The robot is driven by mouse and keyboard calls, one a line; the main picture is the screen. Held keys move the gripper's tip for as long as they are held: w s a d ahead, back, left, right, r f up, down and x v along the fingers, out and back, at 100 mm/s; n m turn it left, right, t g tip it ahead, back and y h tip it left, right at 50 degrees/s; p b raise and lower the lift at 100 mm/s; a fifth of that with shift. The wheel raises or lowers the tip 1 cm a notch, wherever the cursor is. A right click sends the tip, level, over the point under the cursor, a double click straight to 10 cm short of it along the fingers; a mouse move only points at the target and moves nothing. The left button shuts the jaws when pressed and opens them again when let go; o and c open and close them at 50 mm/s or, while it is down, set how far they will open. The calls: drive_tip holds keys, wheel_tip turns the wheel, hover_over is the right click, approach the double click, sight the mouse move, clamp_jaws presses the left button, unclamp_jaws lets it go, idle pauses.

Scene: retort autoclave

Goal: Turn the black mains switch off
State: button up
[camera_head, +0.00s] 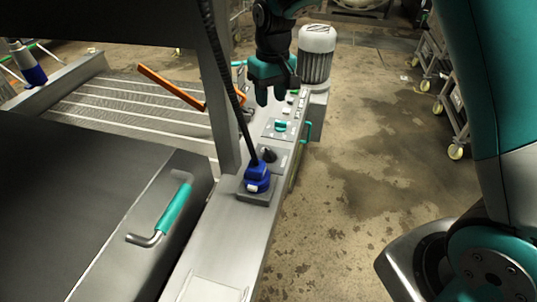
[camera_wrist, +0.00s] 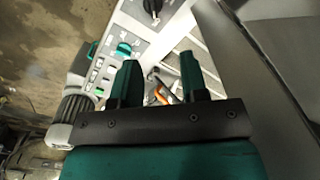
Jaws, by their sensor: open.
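The black mains switch (camera_head: 267,156) is a round black knob on the grey control panel, just behind the blue plug. In the wrist view the black knob (camera_wrist: 152,8) is at the top edge, partly cut off, with a marked plate around it. My gripper (camera_head: 268,97) hangs above the far part of the panel, beyond the black switch and apart from it. In the wrist view my gripper (camera_wrist: 160,59) has its two teal fingers spread with nothing between them. I cannot read the switch's position clearly.
A teal rotary switch (camera_head: 280,126) and small buttons (camera_head: 290,98) sit farther along the panel. A blue plug (camera_head: 257,176) with a black cable rises nearer. A grey motor (camera_head: 317,52) stands behind. An orange lever (camera_head: 171,87) lies left.

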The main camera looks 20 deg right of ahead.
sight(270, 151)
drive_tip(key=f+p, duration=0.1)
drive_tip(key=f, duration=0.5)
drive_tip(key=w+f+p, duration=0.1)
drive_tip(key=f, duration=0.6)
drive_tip(key=w+f+p, duration=0.1)
drive_tip(key=f, duration=0.6)
drive_tip(key=shift+w+d+f, duration=0.15)
drive_tip(key=shift+d, duration=0.1)
drive_tip(key=shift+c, duration=0.2)
clamp_jaws()
